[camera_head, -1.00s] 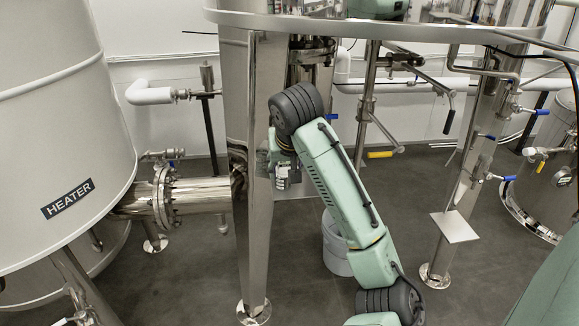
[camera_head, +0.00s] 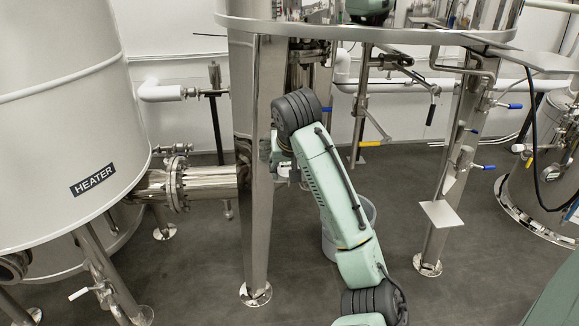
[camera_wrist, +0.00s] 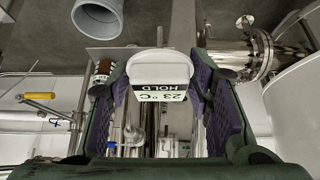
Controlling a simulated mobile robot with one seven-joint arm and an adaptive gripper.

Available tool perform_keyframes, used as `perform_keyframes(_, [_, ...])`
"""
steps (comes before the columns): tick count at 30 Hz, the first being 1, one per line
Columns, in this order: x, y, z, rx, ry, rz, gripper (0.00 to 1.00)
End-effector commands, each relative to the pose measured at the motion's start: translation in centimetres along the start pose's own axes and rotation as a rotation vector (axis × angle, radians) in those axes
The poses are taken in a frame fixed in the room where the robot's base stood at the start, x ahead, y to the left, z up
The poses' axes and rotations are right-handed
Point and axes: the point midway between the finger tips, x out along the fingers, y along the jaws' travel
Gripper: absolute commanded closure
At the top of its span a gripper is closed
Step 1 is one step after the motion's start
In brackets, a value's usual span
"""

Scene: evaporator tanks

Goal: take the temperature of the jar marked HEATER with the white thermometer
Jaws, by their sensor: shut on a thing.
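The jar marked HEATER (camera_head: 75,120) is a large white tank at the left of the head view. Its black HEATER label (camera_head: 93,180) faces me. My gripper (camera_wrist: 165,62) is shut on the white thermometer (camera_wrist: 165,64) in the wrist view. The thermometer's display appears upside down there and reads 23 °C and HOLD. In the head view my gripper (camera_head: 284,165) is right of the jar, beyond a steel leg, and partly hidden by my arm. The thermometer cannot be made out clearly there.
A flanged steel pipe (camera_head: 205,180) runs from the jar to behind the steel leg (camera_head: 258,200), between jar and gripper. A grey bucket (camera_head: 330,240) stands on the floor behind my arm. A flat plate (camera_head: 441,214) juts out at right. Dark floor is open in front.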

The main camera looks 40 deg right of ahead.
Motion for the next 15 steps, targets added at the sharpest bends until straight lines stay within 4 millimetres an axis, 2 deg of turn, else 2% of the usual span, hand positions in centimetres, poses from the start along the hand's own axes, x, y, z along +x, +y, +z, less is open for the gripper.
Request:
perform_keyframes(1, [-0.7, 0.0, -0.5, 0.000, 0.001, -0.001, 0.79])
perform_keyframes(15, [-3.7, 0.0, -2.4, 0.000, 0.000, 0.000, 0.79])
